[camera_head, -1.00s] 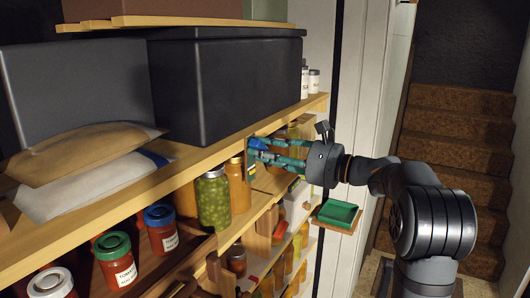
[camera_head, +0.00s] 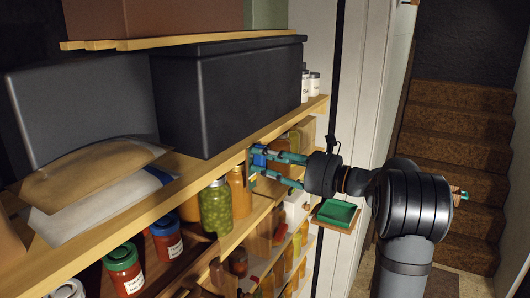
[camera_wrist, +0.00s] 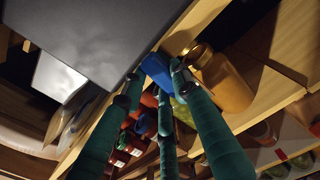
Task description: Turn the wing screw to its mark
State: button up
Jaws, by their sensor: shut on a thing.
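The blue wing screw (camera_head: 260,155) is at the upright wooden shelf edge, just under the shelf carrying the dark box. My gripper (camera_head: 265,165) reaches it from the right with long teal fingers. In the wrist view the blue screw (camera_wrist: 157,68) sits at the tips of the fingers (camera_wrist: 156,82), which are shut on it. The fingers partly hide it, and I cannot make out its mark in either view.
A large dark box (camera_head: 225,95) stands on the shelf above. A green-filled jar (camera_head: 215,207) and an orange jar (camera_head: 238,190) stand close left of the fingers. A green tray (camera_head: 337,212) sits below my wrist. Stairs (camera_head: 450,150) rise behind at right.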

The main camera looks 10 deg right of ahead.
jog(key=shift+w+d+r+m+p, duration=0.1)
jog(key=shift+r+m+p, duration=0.05)
jog(key=shift+m+p, duration=3.85)
jog(key=shift+w+d+r+m+p, duration=0.1)
jog(key=shift+m+p, duration=3.2)
jog(key=shift+p, duration=1.35)
jog(key=o, duration=1.1)
jog(key=shift+o, duration=0.3)
